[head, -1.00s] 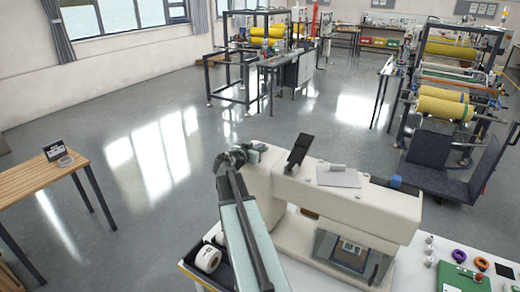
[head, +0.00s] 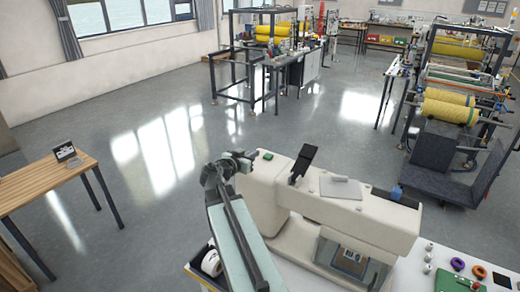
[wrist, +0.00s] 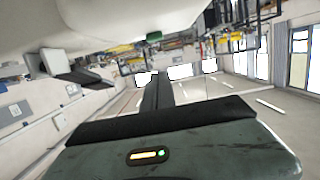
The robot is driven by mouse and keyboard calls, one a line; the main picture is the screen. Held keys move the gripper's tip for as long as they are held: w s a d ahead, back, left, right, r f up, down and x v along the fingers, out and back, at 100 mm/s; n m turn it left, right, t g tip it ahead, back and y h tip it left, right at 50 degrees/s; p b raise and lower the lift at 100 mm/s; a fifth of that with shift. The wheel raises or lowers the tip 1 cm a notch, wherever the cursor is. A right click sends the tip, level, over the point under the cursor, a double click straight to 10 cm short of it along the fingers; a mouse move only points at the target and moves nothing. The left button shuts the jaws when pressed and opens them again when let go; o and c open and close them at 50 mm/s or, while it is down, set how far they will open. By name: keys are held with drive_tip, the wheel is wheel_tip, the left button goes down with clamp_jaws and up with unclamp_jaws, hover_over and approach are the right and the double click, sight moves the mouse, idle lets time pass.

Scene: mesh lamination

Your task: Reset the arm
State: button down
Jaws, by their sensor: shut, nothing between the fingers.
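My gripper (head: 245,156) is at the far end of my pale green and dark arm in the head view, beside the left end of a cream machine (head: 330,207). It looks small and dark there, with nothing seen in it. In the wrist view, my gripper (wrist: 157,92) shows as dark fingers brought together above my green housing with a small lit indicator.
A wooden table (head: 40,182) with a small dark display (head: 65,152) stands at the left. A white bench (head: 410,272) carries the machine, a tape roll (head: 211,263) and coloured rings. Roller machines stand farther back. Open floor (head: 130,190) lies between.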

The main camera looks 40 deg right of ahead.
drive_tip(key=shift+s+a+r, duration=0.15)
drive_tip(key=shift+a, duration=0.45)
drive_tip(key=w+a+f+n+y+b, duration=0.2)
drive_tip(key=a+f+y+b, duration=0.25)
drive_tip(key=a+f, duration=0.7)
drive_tip(key=w+a+f+n+y+b, duration=0.25)
drive_tip(key=a+f+b, duration=0.35)
drive_tip(key=a+f, duration=0.6)
drive_tip(key=s+a+f+n+g+y, duration=0.2)
drive_tip(key=s+a+f+n+y, duration=0.1)
drive_tip(key=a, duration=0.6)
drive_tip(key=s+a+f+n+g+y, duration=0.1)
drive_tip(key=s+a+f+n+y, duration=0.2)
drive_tip(key=a, duration=0.7)
drive_tip(key=s+n+y, duration=0.2)
drive_tip(key=s+n, duration=0.1)
drive_tip(key=n, duration=0.1)
drive_tip(key=shift+f+g+b, duration=0.2)
drive_tip(key=shift+g+b, duration=0.2)
drive_tip(key=shift+n, duration=0.25)
